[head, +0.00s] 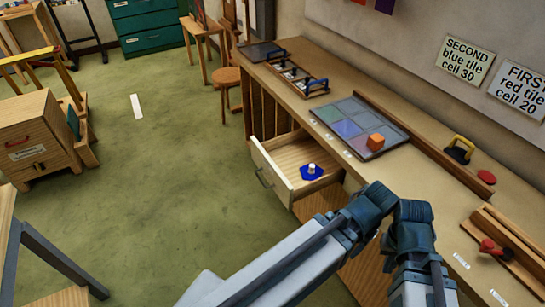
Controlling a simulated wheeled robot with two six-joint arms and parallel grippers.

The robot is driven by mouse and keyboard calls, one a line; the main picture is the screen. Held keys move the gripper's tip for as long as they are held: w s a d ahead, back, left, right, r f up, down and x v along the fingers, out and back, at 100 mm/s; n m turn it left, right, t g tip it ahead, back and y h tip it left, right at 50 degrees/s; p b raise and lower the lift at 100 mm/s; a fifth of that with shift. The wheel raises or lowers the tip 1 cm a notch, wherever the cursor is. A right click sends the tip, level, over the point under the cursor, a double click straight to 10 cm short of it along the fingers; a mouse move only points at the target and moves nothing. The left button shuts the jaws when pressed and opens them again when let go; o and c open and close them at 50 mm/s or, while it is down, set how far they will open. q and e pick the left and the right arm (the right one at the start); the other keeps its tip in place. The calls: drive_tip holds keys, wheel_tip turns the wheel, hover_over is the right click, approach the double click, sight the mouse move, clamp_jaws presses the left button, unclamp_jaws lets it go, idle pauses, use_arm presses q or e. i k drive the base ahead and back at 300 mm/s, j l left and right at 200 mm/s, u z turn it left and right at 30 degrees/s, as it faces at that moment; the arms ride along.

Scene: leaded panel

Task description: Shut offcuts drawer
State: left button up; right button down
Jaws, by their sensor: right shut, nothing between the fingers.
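A drawer (268,176) stands pulled out from the front of the long wooden bench. It has a pale front with a dark handle, and no readable label shows on it. Inside lies a blue piece (312,173) with a small white and tan knob on top. My right arm (412,235) is bent in front of the bench, to the right of the drawer and nearer to me. Its gripper is shut and empty, but its fingertips are hard to make out. I see no contact with the drawer.
The bench top (420,185) holds a tiled panel (345,128) with an orange block (376,142), a yellow-handled tool (460,149) and a red-handled tool (495,249). A wooden cabinet (35,135) stands at left. The green floor (170,180) before the drawer is clear.

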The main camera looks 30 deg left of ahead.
sight(280, 158)
drive_tip(key=u, duration=0.35)
drive_tip(key=k+j+u, duration=0.1)
drive_tip(key=u, duration=0.25)
drive_tip(key=k+u, duration=0.1)
drive_tip(key=u, duration=0.25)
